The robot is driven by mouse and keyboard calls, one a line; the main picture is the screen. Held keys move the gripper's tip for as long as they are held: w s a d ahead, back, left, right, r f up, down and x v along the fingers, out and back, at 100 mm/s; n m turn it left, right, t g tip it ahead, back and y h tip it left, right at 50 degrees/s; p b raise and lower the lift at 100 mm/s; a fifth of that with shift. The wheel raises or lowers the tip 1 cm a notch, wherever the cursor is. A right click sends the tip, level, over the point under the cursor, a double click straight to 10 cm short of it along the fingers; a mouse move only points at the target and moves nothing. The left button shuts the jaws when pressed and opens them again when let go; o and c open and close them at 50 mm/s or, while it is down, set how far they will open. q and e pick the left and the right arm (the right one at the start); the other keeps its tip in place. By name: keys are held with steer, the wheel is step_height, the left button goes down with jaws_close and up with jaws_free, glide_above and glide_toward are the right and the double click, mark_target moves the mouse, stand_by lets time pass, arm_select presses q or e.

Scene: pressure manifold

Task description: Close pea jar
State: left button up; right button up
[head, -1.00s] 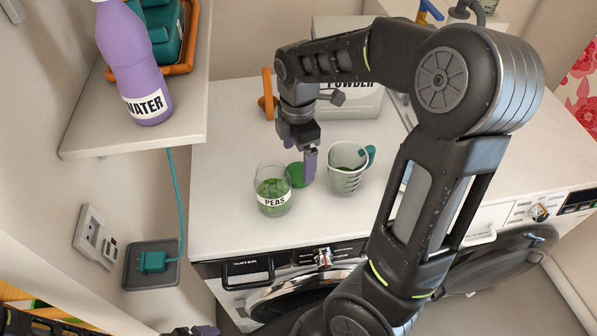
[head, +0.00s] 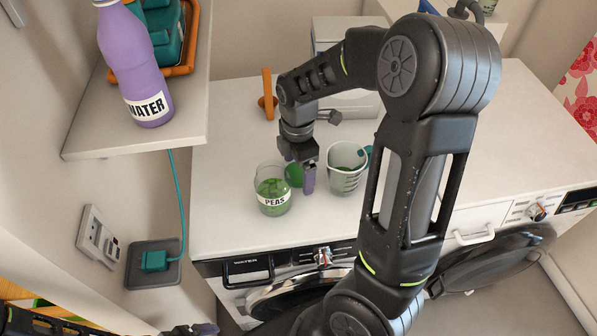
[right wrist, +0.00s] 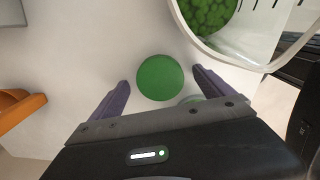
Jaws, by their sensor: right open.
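The pea jar (head: 272,197), clear glass with a PEAS label and green peas inside, stands upright with its top uncovered on the white counter. A round green lid (head: 294,175) is just right of it, partly hidden by my right gripper (head: 308,178). In the right wrist view the lid (right wrist: 160,78) shows as a full disc just ahead of and between the spread purple fingers of my right gripper (right wrist: 164,88). The gripper is open, and I cannot tell whether a finger touches the lid. My left gripper (head: 195,330) barely shows at the bottom edge; its jaws are unclear.
A clear measuring jug (head: 346,178) with green contents stands close to the gripper's right. An orange object (head: 267,103) is behind. A shelf (head: 190,125) with a purple water bottle (head: 146,90) juts out at left. The counter's front left is clear.

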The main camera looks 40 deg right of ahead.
mark_target(298, 172)
steer(key=shift+c, duration=0.2)
steer(key=c, duration=1.5)
step_height(298, 172, up, 10)
steer(key=shift+r+b, duration=0.1)
steer(key=shift+b, duration=0.25)
